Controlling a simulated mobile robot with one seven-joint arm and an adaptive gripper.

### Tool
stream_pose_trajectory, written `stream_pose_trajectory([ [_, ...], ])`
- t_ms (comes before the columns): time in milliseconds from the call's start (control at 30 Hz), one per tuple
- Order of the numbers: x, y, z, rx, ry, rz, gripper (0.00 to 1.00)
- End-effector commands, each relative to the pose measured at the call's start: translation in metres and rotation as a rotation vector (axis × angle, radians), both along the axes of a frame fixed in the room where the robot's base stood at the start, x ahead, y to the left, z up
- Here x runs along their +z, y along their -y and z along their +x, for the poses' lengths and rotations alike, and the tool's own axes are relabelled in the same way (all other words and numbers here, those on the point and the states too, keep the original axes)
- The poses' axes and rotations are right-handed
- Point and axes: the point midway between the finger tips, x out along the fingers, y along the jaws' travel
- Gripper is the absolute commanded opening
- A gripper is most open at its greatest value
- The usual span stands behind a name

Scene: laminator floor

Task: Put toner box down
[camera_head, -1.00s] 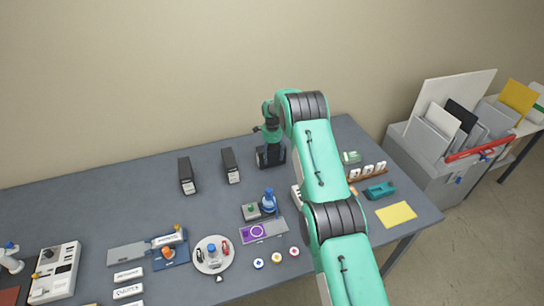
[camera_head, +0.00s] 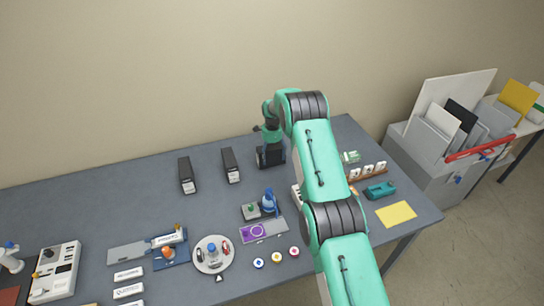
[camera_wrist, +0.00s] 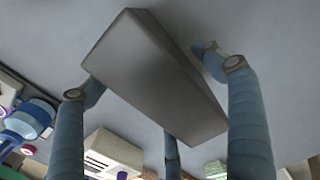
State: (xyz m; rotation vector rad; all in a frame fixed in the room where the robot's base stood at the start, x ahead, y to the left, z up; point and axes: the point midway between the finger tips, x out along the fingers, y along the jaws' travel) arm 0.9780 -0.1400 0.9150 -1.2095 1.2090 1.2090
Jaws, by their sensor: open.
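A dark toner box (camera_head: 263,158) stands at the back of the table under my gripper (camera_head: 271,143), which hides part of it in the head view. In the wrist view the box is a plain dark grey block (camera_wrist: 155,75), and my gripper (camera_wrist: 160,95) has its fingers spread around it. The right finger is clear of the box; the left fingertip is close to its edge, and I cannot tell if they touch. Two similar dark boxes stand to the left, one nearer my gripper (camera_head: 231,166) and one farther left (camera_head: 187,176).
A blue bottle (camera_head: 269,201) and a purple-marked plate (camera_head: 264,230) are in front of the gripper. A round white tray (camera_head: 213,268) lies at front left. A teal stapler-like item (camera_head: 380,190) and yellow sheet (camera_head: 396,214) are at right. The back left of the table is clear.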

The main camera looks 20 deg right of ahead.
Motion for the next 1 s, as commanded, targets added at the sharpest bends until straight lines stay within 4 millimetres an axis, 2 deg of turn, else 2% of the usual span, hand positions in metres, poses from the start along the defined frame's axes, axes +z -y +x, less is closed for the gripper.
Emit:
stream_pose_trajectory([
  [267, 0.025, 0.000, 0.001, 0.000, 0.002, 0.000, 0.82],
  [800, 0.104, 0.000, 0.001, 0.000, 0.002, 0.000, 0.82],
  [1000, 0.117, 0.000, 0.000, 0.000, 0.000, 0.000, 0.82],
])
